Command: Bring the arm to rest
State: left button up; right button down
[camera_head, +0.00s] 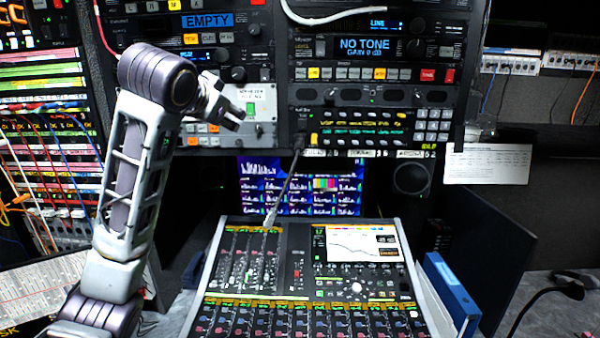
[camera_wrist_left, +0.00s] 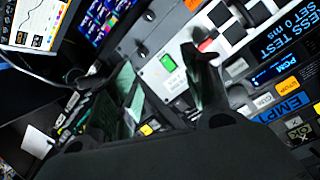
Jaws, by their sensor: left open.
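My left arm (camera_head: 130,170) rises from the lower left and bends at a purple-grey joint near the top. My left gripper (camera_head: 238,113) is held up in front of the equipment rack, beside a light panel (camera_head: 262,105) with a green button. In the left wrist view the gripper (camera_wrist_left: 168,85) shows two dark fingers spread apart with nothing held between them. The green button (camera_wrist_left: 167,62) shows behind the fingers. Whether the fingers touch the panel cannot be told. My right gripper is not in view.
A mixing console (camera_head: 300,260) sits on the desk below a screen (camera_head: 330,187). A thin gooseneck (camera_head: 285,180) rises from the console. A patch bay (camera_head: 45,150) with cables is at left. A blue binder (camera_head: 450,285) and a dark desk microphone (camera_head: 570,290) are at right.

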pick_arm(q)
jog(key=s+a+f+n+g, duration=0.1)
jog(key=s+f+g, duration=0.2)
jog(key=f, duration=1.6)
jog(key=s+f+n+g, duration=0.1)
jog(key=s+f+g, duration=0.15)
jog(key=f, duration=1.65)
jog(key=s+a+f+n+g, duration=0.1)
jog(key=s+a+f+g, duration=0.15)
jog(key=s+f, duration=1)
jog(key=s+a+f+n+g, duration=0.2)
jog(key=s+f+g, duration=0.1)
jog(key=s+f, duration=0.95)
jog(key=s+f+g+b, duration=0.1)
jog(key=s+f, duration=0.1)
jog(key=f, duration=1.5)
jog(key=s+f+b, duration=0.1)
jog(key=s+f, duration=0.1)
jog(key=f, duration=1.4)
jog(key=s+a+f+b, duration=0.1)
jog(key=s+a+f, duration=0.1)
jog(key=s+f, duration=0.9)
jog(key=s+a+f+g+y+b, duration=0.1)
jog(key=s+a+f, duration=0.1)
jog(key=s+f, duration=0.9)
jog(key=shift+s+f+m, duration=0.35)
jog(key=shift+m, duration=0.05)
